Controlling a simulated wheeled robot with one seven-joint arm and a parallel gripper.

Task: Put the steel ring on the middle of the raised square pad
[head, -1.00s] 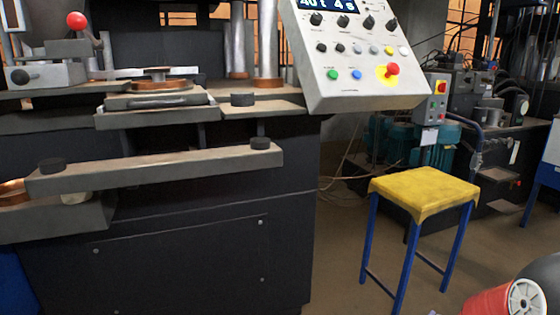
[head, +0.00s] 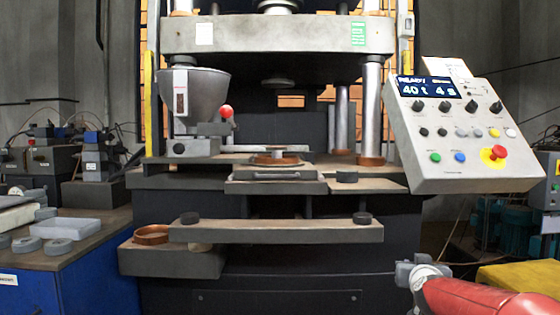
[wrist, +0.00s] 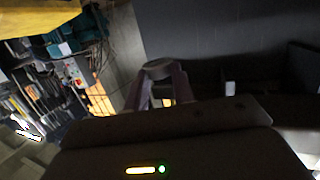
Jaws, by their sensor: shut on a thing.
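My gripper (wrist: 161,82) is shut on a small grey ring-like piece (wrist: 158,66), which I take as the steel ring; it shows between the two fingertips in the wrist view, against a dark background. The view is dim, so its hole is not clear. In the head view a pale grey square slab (head: 68,228) lies on the left bench and stands a little above its top; it looks like the raised square pad. Its top looks bare. The held ring is well away from the slab and cannot be made out in the head view.
Several dark round pieces (head: 57,246) lie around the slab on the blue-sided bench (head: 50,262). A large press (head: 275,212) fills the middle, with a brown ring (head: 152,234) on its lower left ledge. A tilted control panel (head: 460,150) and yellow stool (head: 520,278) are at right.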

